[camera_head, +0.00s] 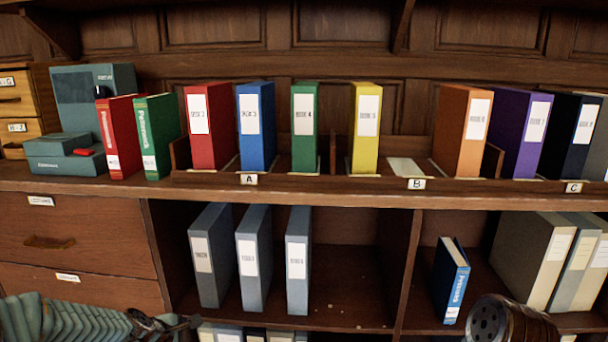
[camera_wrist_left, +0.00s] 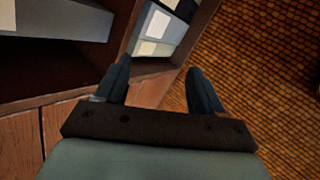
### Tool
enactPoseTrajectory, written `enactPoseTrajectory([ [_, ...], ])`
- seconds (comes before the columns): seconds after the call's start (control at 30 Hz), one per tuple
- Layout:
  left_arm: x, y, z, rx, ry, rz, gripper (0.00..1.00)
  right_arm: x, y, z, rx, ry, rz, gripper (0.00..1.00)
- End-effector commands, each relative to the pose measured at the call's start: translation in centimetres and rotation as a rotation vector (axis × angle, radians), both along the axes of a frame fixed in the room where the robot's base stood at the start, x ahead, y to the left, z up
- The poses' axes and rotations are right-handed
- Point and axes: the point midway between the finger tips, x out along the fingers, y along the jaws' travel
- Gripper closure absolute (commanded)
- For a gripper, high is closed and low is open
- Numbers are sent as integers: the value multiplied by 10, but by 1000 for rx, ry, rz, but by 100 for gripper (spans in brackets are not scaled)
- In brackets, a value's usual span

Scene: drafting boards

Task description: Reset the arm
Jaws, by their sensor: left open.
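My left arm (camera_head: 65,320) comes in at the lower left of the head view, in front of the lower cabinet. My left gripper (camera_head: 178,325) is at its end, low before the bottom shelf. In the left wrist view the left gripper (camera_wrist_left: 160,70) has its two dark fingers apart with nothing between them. Beyond the fingers are shelf edges, pale binders and the carpet. A dark rounded part at the lower right of the head view appears to be my right arm (camera_head: 515,322). My right gripper does not show.
An upper shelf (camera_head: 330,190) holds upright coloured binders, including a yellow one (camera_head: 366,130) and an orange one (camera_head: 461,130). Grey binders (camera_head: 298,260) and a blue book (camera_head: 451,280) stand below. Brown carpet (camera_wrist_left: 265,70) lies beside the cabinet in the left wrist view.

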Motion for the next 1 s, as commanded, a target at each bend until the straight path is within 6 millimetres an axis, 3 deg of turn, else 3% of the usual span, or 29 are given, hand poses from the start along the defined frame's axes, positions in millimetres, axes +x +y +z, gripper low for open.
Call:
enactPoseTrajectory([
  [0.03, -18, -23, -40, 67, 50, -132, 32, 0, 0, 0, 0, 0, 0, 13],
  [0.2, -97, -92, -146, 284, 131, -657, 32, 0, 0, 0, 0, 0, 0, 13],
  [0.3, -152, -127, -188, 361, 131, -970, 32, 0, 0, 0, 0, 0, 0, 13],
  [0.4, -201, -152, -212, 401, 103, -1227, 32, 0, 0, 0, 0, 0, 0, 13],
  [0.53, -239, -169, -226, 416, 64, -1423, 32, 0, 0, 0, 0, 0, 0, 13],
  [1.0, -239, -169, -226, 416, 64, -1423, 32, 0, 0, 0, 0, 0, 0, 13],
])
